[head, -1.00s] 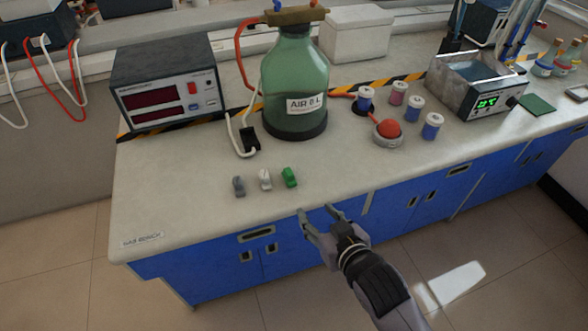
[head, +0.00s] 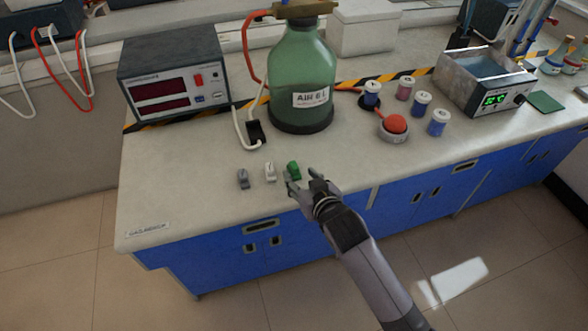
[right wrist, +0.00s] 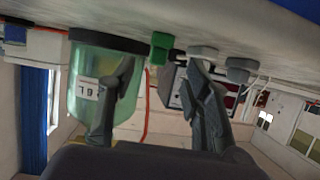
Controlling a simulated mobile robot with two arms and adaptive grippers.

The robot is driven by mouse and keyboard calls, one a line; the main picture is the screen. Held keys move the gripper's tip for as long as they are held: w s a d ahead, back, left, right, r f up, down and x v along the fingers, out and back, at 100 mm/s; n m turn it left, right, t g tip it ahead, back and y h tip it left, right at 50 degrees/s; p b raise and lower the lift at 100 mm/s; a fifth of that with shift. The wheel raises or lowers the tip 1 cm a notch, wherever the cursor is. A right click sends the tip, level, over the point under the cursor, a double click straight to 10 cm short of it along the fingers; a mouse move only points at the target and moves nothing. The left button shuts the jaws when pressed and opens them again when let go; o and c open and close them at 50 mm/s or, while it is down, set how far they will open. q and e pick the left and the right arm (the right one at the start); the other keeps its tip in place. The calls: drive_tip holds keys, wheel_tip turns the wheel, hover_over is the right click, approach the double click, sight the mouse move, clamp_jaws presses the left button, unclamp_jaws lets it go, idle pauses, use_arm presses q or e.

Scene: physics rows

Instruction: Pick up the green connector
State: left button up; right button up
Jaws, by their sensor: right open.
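The green connector (head: 293,170) lies on the bench top, rightmost in a row with a white connector (head: 270,172) and a grey connector (head: 243,178). My right gripper (head: 304,177) is open and empty at the front edge of the bench, just in front and to the right of the green connector. In the right wrist view, which looks upside down, the green connector (right wrist: 161,47) shows beyond and between the two spread fingers (right wrist: 160,85). My left gripper is not in view.
A large green glass bottle (head: 303,80) stands behind the connectors. A meter box (head: 172,78) is at the back left. Several small capped vials (head: 421,104) and a red button (head: 396,125) stand to the right.

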sight(296, 168)
drive_tip(key=x, duration=0.4)
drive_tip(key=shift+w+a+r, duration=0.1)
drive_tip(key=shift+w+r, duration=0.05)
drive_tip(key=shift+w, duration=0.35)
clamp_jaws()
